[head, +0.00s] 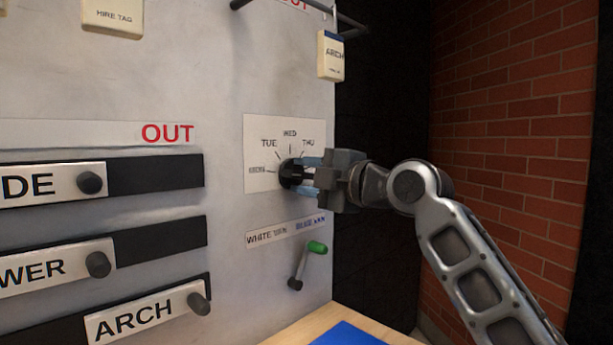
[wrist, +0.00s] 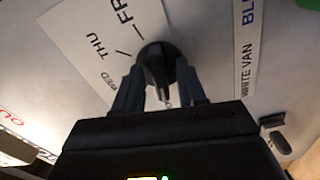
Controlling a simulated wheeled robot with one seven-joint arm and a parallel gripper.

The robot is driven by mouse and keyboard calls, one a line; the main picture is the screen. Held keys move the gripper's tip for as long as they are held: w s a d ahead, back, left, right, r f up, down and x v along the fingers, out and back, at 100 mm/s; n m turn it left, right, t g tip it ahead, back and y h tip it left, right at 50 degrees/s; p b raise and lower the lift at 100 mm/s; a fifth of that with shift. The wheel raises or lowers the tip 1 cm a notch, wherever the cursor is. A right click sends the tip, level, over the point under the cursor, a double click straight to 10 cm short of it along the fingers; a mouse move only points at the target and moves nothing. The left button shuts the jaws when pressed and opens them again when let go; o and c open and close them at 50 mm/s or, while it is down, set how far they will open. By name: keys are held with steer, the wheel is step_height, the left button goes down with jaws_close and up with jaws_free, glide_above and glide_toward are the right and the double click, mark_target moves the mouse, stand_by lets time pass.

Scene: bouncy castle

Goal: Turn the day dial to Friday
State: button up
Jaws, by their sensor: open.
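The day dial (head: 290,173) is a round black knob on a white card on the upright grey panel. In the head view MON, TUE, WED and THU show around it; the gripper hides its right side. Which day the pointer marks I cannot tell. My gripper (head: 311,176) is at the dial, its fingers open on either side of the grip bar; it also shows in the wrist view (wrist: 158,82). Contact is unclear.
A lever with a green end (head: 316,247) sits below the dial under a WHITE VAN / BLUE VAN label. Black slots with labelled sliders (head: 150,310) lie at left. A brick wall (head: 520,120) stands at right.

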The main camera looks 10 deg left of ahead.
jaws_close()
